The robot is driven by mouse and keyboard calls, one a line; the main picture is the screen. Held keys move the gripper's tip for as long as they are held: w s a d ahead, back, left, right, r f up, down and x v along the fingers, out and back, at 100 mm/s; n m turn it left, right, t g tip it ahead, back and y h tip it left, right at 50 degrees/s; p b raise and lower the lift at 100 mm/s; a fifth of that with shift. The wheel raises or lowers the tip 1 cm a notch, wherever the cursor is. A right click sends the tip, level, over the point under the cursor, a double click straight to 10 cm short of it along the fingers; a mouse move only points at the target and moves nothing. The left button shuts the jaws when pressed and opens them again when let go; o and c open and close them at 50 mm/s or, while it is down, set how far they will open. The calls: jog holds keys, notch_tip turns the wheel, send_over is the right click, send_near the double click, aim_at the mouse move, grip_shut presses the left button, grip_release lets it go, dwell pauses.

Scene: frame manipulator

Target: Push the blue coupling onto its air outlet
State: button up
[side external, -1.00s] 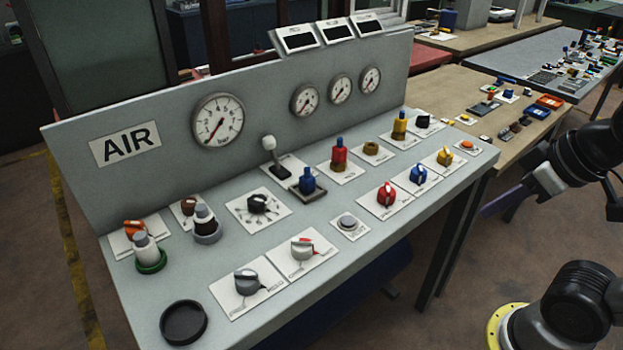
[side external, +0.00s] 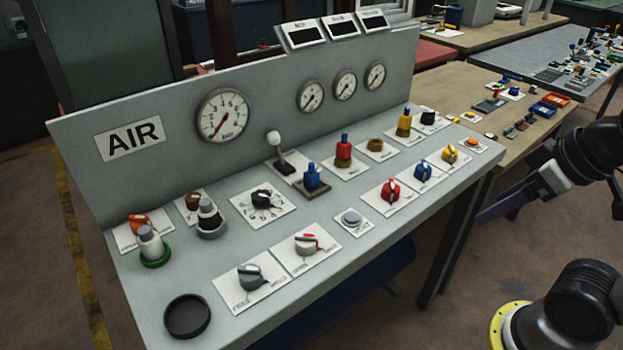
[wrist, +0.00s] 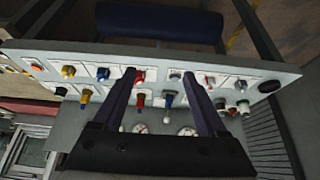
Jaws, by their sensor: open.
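The blue coupling (side external: 312,179) stands upright in a dark square holder (side external: 316,189) on the grey panel, left of the red coupling. A bare brass outlet (side external: 376,146) sits on a white plate between the red and yellow couplings. The blue coupling also shows in the wrist view (wrist: 168,100), between my fingers in the picture but well beyond them. My gripper (wrist: 159,75) is open and empty. In the side view my gripper (side external: 485,216) is off the panel's right end, far from the coupling. The brass outlet is not clear in the wrist view, likely behind a finger.
The red coupling (side external: 343,150) and yellow coupling (side external: 404,122) stand on outlets either side of the brass one. A white-knobbed lever (side external: 275,145) rises behind the blue coupling. Red, blue and yellow knobs stand in front. The upright gauge panel (side external: 260,104) bounds the back.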

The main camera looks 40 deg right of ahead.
jog(key=w+a+r+n+y, duration=0.2)
jog(key=w+a+r+n, duration=0.1)
jog(key=w+r+n, duration=0.65)
jog(key=w+a+r+n+g+y, duration=0.15)
jog(key=w+r+n, duration=0.4)
jog(key=w, duration=0.55)
jog(key=w+f+n+g, duration=0.25)
jog(key=w+f, duration=0.25)
jog(key=w, duration=0.6)
jog(key=w+d+f+g, duration=0.1)
jog(key=w+d+f, duration=0.1)
jog(key=w+f, duration=0.5)
notch_tip(320, 180, down, 5)
jog(key=shift+w+d+r+g+y, duration=0.2)
jog(key=shift+d+g+y, duration=0.15)
jog(key=shift+y, duration=0.1)
